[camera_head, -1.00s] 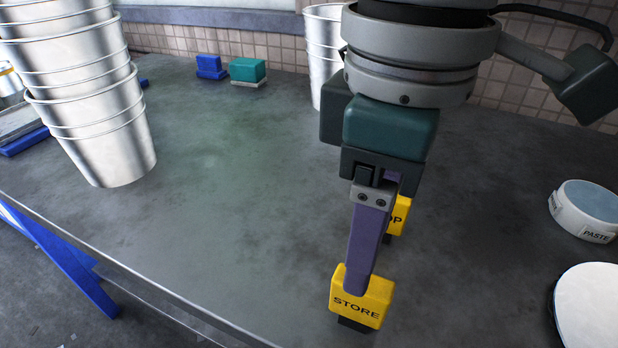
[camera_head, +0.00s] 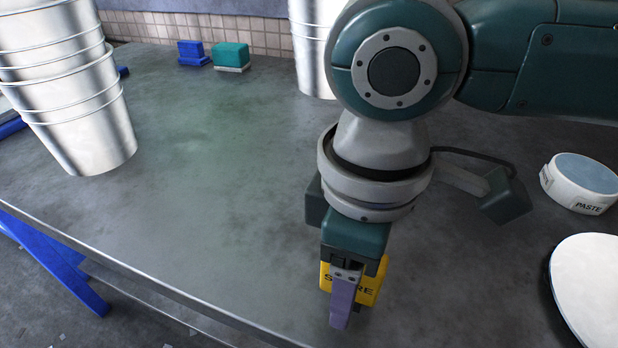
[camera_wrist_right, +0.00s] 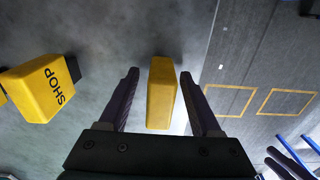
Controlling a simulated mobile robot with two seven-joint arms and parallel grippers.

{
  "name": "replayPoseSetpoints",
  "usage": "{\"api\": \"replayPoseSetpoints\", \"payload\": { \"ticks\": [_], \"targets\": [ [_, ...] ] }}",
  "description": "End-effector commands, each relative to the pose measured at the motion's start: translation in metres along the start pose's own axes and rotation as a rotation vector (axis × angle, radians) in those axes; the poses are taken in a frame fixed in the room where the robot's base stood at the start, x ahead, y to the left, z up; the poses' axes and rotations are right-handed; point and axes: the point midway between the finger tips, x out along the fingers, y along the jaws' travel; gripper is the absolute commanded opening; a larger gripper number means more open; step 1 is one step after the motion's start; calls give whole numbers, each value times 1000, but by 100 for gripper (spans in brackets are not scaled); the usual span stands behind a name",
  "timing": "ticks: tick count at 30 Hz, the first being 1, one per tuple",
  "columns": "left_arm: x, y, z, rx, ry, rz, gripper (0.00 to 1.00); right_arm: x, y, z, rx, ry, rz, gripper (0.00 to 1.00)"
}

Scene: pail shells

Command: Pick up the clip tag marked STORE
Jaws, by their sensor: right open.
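The yellow clip tag marked STORE (camera_head: 369,290) stands near the front edge of the grey table in the head view. A purple finger of my right gripper (camera_head: 341,316) covers the middle of its lettering. In the right wrist view, a yellow tag (camera_wrist_right: 161,95) sits between the two spread fingers of the right gripper (camera_wrist_right: 159,74), with a gap on each side. The gripper is open around it. A second yellow tag marked SHOP (camera_wrist_right: 45,88) stands to the left in the wrist view, outside the fingers.
Stacked metal pails (camera_head: 85,120) stand at the left of the table (camera_head: 200,200), and another stack (camera_head: 312,60) at the back. Blue (camera_head: 192,52) and teal (camera_head: 231,56) blocks lie at the back. A PASTE tub (camera_head: 580,182) and a white round thing (camera_head: 588,290) are at the right.

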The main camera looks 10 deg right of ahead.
Motion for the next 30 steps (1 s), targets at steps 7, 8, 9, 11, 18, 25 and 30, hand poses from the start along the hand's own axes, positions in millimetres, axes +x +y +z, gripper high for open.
{"api": "replayPoseSetpoints", "payload": {
  "ticks": [7,8,9,11,18,25,30],
  "targets": [
    [0,0,0,2,-1,-1,40,0,0,0,-1,0,0,45],
    [0,0,0,2,-1,-1,40,-1,0,0,-1,0,0,41],
    [0,0,0,2,-1,-1,40,-1,0,0,-1,0,0,37],
    [0,0,0,2,-1,-1,40,-1,0,0,-1,0,0,30],
    [0,0,0,1,-1,0,40,-1,0,0,-1,0,0,3],
    [0,1,0,-4,-1,4,40,-1,0,0,-1,0,0,0],
    [0,2,0,-8,0,7,40,-1,0,0,-1,1,0,0]
  ]
}}
